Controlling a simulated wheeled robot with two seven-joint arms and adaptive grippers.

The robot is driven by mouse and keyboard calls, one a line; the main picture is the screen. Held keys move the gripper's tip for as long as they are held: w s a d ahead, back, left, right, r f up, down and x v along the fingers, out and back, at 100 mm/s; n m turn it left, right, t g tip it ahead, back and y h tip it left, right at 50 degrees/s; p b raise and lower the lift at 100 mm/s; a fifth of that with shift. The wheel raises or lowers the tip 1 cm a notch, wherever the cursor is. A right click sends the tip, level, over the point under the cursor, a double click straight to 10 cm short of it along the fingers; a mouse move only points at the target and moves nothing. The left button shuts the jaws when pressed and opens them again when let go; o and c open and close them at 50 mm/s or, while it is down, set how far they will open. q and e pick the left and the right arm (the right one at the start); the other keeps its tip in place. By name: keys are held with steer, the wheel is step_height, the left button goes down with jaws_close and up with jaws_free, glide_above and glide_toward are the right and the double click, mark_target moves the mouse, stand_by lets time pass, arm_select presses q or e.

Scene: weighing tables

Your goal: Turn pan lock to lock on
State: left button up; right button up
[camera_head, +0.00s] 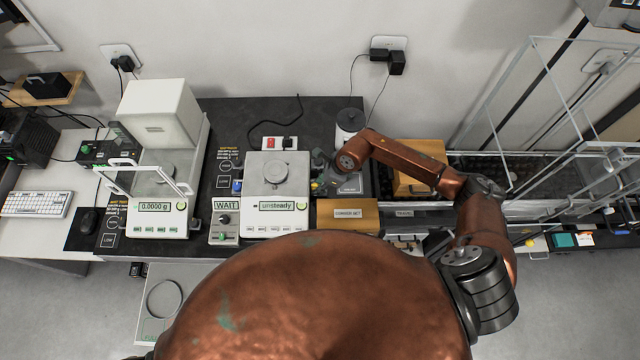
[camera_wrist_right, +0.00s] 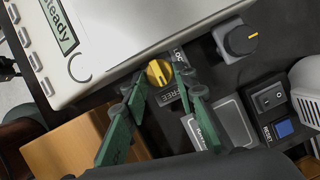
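The pan lock is a yellow knob (camera_wrist_right: 160,73) at the edge of the white balance in the right wrist view. A partly hidden "LOC" label sits on one side of it and a "FREE" label (camera_wrist_right: 182,90) on the other. I cannot tell clearly which label it points at. My right gripper (camera_wrist_right: 160,82) has its green fingers apart, one on each side of the knob. I see no clear contact. In the head view my right gripper (camera_head: 325,180) is at the right side of the balance (camera_head: 277,205), whose display reads "unsteady". My left gripper is not in view.
A dark grey knob (camera_wrist_right: 240,40), a rocker switch (camera_wrist_right: 268,97) and a blue reset button (camera_wrist_right: 284,128) lie close by. A wooden box (camera_head: 347,215) stands in front of my gripper. A second balance (camera_head: 157,222) with a draft shield is further left.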

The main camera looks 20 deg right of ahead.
jaws_close()
steer(key=shift+w+f+n+b, duration=0.1)
steer(key=shift+n+b, duration=0.2)
steer(key=shift+b, duration=0.35)
steer(key=n+b, duration=0.1)
steer(key=b, duration=0.2)
steer(key=n+g+b, duration=0.1)
steer(key=n+b, duration=0.1)
steer(key=b, duration=0.1)
steer(key=n+g+b, duration=0.1)
steer(key=n+b, duration=0.1)
steer(key=b, duration=0.1)
steer(key=shift+w+d+f, duration=0.1)
steer(key=shift+w+f, duration=0.05)
steer(key=shift+w, duration=0.15)
steer(key=shift+r+n+g+y+b, duration=0.25)
steer(key=shift+n+g+b, duration=0.25)
steer(key=shift+n+b, duration=0.6)
steer(key=shift+o, duration=2.4)
jaws_free()
